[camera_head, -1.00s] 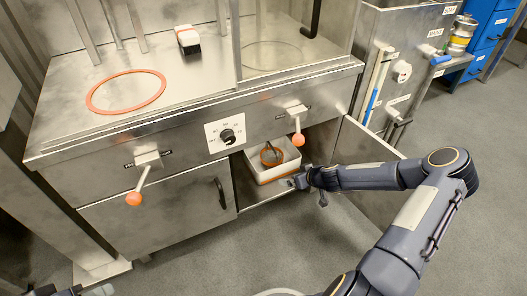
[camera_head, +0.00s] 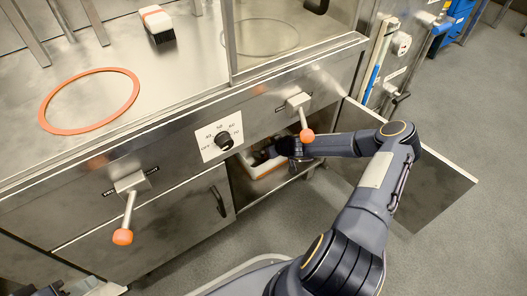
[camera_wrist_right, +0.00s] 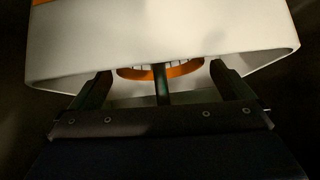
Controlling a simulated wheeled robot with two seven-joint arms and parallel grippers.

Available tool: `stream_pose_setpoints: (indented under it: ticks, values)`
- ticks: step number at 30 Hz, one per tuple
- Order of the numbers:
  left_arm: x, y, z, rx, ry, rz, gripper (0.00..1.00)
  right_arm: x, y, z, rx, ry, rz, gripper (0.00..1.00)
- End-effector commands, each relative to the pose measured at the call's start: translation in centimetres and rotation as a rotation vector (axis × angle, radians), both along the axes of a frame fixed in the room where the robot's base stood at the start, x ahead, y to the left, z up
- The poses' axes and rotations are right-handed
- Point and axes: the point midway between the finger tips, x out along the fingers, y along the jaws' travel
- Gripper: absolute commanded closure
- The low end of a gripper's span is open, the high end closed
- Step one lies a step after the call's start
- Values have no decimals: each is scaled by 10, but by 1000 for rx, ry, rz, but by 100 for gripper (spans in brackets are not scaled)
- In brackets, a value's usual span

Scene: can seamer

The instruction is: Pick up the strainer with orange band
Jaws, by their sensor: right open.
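The strainer's orange band (camera_wrist_right: 185,70) shows in the right wrist view, inside a white bin (camera_wrist_right: 90,42). A dark upright bar, which looks like the strainer's handle (camera_wrist_right: 162,88), stands between the fingers of my right gripper (camera_wrist_right: 160,96). The fingers are open, one on each side of it, with gaps left. In the head view my right gripper (camera_head: 262,154) reaches into the open lower cabinet and hides the strainer. What seems to be my left gripper (camera_head: 52,288) shows at the bottom left edge, mostly cut off.
The open cabinet door (camera_head: 435,180) stands right of my arm. A lever with an orange knob (camera_head: 307,136) hangs just above my right wrist. The counter holds an orange ring (camera_head: 90,101) and a brush (camera_head: 157,24). A dial (camera_head: 224,141) sits on the front panel.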

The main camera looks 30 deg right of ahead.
Motion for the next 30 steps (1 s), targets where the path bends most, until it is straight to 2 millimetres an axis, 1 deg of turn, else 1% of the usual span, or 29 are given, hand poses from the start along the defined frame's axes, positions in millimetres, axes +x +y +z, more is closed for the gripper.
stream_pose_setpoints:
  ticks: [1,4,12,13,23,30]
  values:
    - [0,0,-9,0,0,0,64,7,2,-10,1,-1,0,0]
    - [0,0,-12,0,0,0,64,14,2,-16,1,-1,0,0]
    - [0,0,-12,0,0,0,64,17,2,-16,0,0,1,0]
    - [0,0,-12,0,0,0,64,17,2,-16,0,0,1,1]
    - [0,0,-12,0,0,0,64,16,2,-16,1,0,1,44]
    - [0,0,-11,0,0,0,64,17,2,-15,0,0,1,45]
